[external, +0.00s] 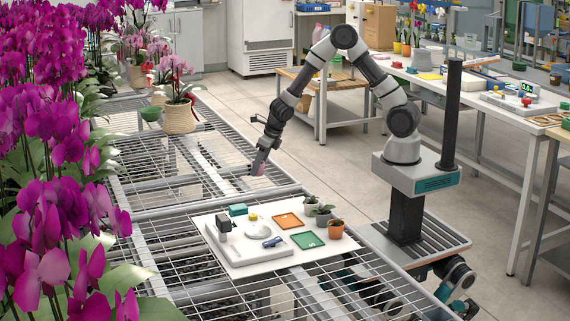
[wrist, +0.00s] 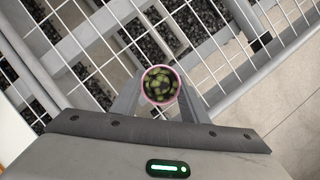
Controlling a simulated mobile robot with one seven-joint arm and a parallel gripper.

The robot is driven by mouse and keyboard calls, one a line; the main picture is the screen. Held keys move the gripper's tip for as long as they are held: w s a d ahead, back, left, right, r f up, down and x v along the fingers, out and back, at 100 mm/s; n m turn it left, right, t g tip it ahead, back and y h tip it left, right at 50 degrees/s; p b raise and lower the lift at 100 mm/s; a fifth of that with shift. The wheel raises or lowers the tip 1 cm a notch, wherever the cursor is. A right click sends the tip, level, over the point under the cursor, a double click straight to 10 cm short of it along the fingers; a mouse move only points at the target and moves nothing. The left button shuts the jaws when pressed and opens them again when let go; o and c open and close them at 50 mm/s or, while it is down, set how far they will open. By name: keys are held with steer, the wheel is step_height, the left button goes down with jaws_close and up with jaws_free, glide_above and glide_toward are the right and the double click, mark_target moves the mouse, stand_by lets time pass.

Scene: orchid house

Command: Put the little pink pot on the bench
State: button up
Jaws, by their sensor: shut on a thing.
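The little pink pot (wrist: 147,95) is between the two fingers of my gripper (wrist: 160,98) in the wrist view, seen from above with its green plant (wrist: 160,84) inside a pink rim. In the external view my gripper (external: 257,170) points down with the pink pot (external: 259,169) at its tips, small and partly hidden by the fingers. It is over or beside the right edge of the wire-mesh bench (external: 222,168). I cannot tell how high the pot is, or whether it touches the mesh.
A white board (external: 237,264) on the near mesh holds potted plants (external: 323,214), an orange tray (external: 288,221), a green tray (external: 307,240) and small items. Purple orchids (external: 50,150) crowd the left. A woven pot (external: 179,119) stands farther back. Mesh between them is mostly clear.

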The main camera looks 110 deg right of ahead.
steer(key=shift+f, duration=0.15)
steer(key=o, duration=1.1)
steer(key=p+v, duration=0.6)
steer(key=v, duration=0.6)
